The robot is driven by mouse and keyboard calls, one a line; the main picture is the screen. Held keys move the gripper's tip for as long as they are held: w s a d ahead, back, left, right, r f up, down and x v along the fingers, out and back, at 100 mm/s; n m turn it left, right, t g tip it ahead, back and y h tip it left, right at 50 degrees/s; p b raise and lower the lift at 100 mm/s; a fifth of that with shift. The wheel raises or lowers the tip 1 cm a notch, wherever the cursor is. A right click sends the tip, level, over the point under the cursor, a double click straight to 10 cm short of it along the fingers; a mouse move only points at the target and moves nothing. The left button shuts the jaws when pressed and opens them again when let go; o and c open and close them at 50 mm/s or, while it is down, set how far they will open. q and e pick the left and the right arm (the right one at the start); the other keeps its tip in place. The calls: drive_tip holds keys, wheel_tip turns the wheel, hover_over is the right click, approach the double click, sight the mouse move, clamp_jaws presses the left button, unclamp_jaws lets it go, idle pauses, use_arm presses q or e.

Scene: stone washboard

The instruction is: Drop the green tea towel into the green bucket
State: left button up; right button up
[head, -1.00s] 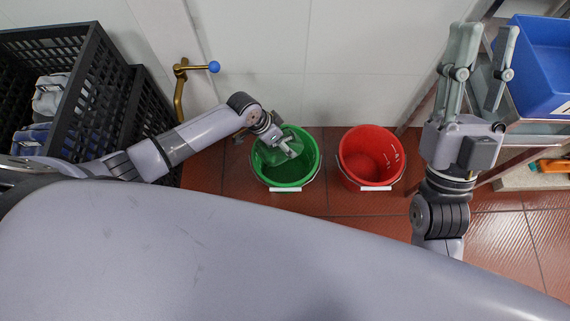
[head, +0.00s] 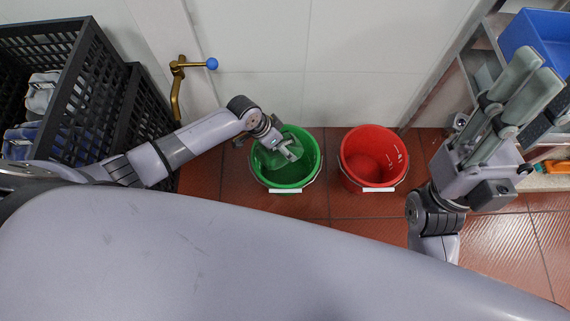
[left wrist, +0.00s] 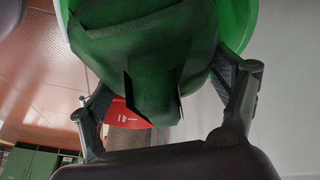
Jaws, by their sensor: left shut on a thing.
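The green bucket (head: 290,183) stands on the floor near the wall in the head view. My left gripper (head: 290,151) is over the bucket's opening, pointing down into it. It is shut on the green tea towel (left wrist: 145,55), which fills the upper middle of the left wrist view and hangs in dark folds between the fingers. The bright green bucket wall (left wrist: 238,25) shows behind the towel there. In the head view the towel is hard to tell from the bucket's inside. My right gripper (head: 535,75) is empty, its fingers apart, at the right.
A red bucket (head: 372,180) stands just right of the green one. Black crates (head: 90,75) with cloths are at the left. A brass tap with a blue knob (head: 212,63) is on the wall. A blue bin (head: 540,38) sits at the upper right.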

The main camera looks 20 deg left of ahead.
use_arm(q)
drive_tip(key=o, duration=1.2)
drive_tip(key=v, duration=0.7)
drive_tip(key=shift+a+r, duration=0.1)
drive_tip(key=shift+r, duration=0.15)
